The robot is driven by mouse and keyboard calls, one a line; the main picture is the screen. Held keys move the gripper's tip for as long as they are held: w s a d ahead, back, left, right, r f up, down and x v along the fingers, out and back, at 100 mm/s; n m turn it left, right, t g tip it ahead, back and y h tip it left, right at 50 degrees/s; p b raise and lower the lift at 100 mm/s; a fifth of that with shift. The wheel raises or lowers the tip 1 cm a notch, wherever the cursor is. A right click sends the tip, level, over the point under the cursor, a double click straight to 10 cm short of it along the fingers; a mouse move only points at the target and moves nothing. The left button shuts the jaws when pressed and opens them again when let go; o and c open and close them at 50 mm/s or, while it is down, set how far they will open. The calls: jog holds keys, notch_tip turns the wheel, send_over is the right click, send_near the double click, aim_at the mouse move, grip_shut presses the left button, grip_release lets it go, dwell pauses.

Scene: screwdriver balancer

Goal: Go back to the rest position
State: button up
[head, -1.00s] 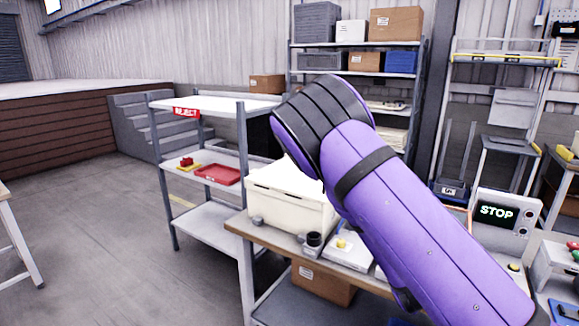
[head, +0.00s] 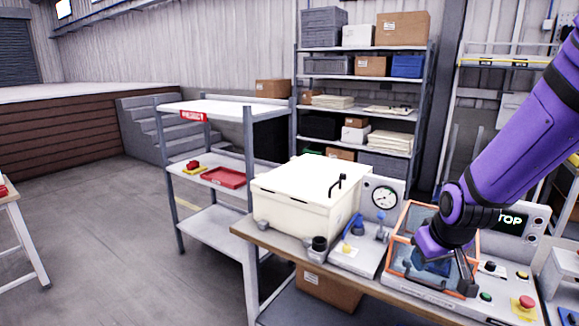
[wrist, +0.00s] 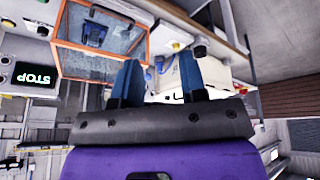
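My purple arm (head: 530,130) reaches in from the upper right in the head view and bends down at a dark wrist joint over the bench. Its hand end is in front of an orange-framed clear enclosure (head: 403,250); I cannot tell whether they touch. In the wrist view my gripper (wrist: 161,72) shows two dark blue fingers, apart, with nothing held between them. The enclosure also shows in the wrist view (wrist: 88,66), upper left of the fingers, with a blue piece (wrist: 95,33) inside. In the head view the fingertips are not clear.
A cream lidded box (head: 300,205) and a pressure gauge (head: 384,197) stand on the bench left of the enclosure. A STOP screen (head: 511,221) and red button (head: 526,301) are at the right. A reject rack (head: 212,108) stands left; open floor lies beyond it.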

jog(key=s+d+r+m, duration=0.1)
jog(key=s+r+m, duration=0.1)
jog(key=s+r, duration=1.7)
jog(key=shift+s+r+t, duration=0.15)
jog(key=shift+s+t, duration=0.15)
jog(key=shift+s, duration=0.05)
